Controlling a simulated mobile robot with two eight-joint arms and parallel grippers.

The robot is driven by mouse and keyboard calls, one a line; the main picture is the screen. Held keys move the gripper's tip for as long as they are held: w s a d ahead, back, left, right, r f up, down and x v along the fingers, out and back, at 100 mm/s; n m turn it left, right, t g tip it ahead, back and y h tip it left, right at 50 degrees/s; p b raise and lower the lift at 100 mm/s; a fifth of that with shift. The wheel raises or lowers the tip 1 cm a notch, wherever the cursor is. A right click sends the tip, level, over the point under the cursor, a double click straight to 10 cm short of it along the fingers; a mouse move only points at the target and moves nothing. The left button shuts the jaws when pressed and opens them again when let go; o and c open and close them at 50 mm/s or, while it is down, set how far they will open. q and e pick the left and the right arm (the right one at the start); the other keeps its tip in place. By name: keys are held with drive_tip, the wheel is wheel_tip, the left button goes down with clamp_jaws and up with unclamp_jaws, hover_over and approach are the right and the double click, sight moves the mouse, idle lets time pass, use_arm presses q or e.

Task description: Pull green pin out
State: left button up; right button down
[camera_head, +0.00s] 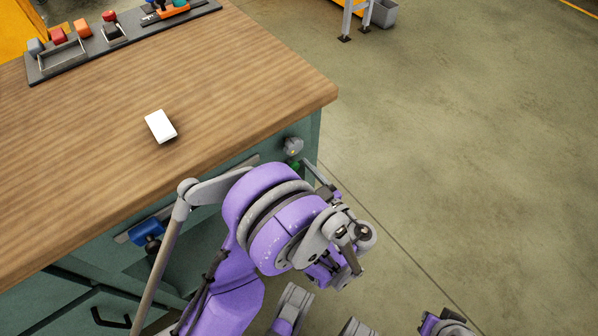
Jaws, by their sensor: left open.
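The green pin (295,165) shows as a small green spot on the cabinet front, below a grey knob-like fitting (293,147) near the right corner of the workbench. Most of the pin is hidden by my purple left arm. My left gripper (309,170) is partly hidden behind its own wrist. Its slim grey finger reaches up beside the pin, and the jaws are open. I cannot tell whether a finger touches the pin.
The wooden workbench top (230,75) holds a white block (160,126) and a dark rack (125,40) with coloured handles. A blue fitting (147,232) is on the cabinet front at left. The floor (470,150) at right is clear. A grey bin (384,13) stands far back.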

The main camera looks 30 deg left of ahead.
use_arm(q)
clamp_jaws()
idle(0.4)
idle(1.1)
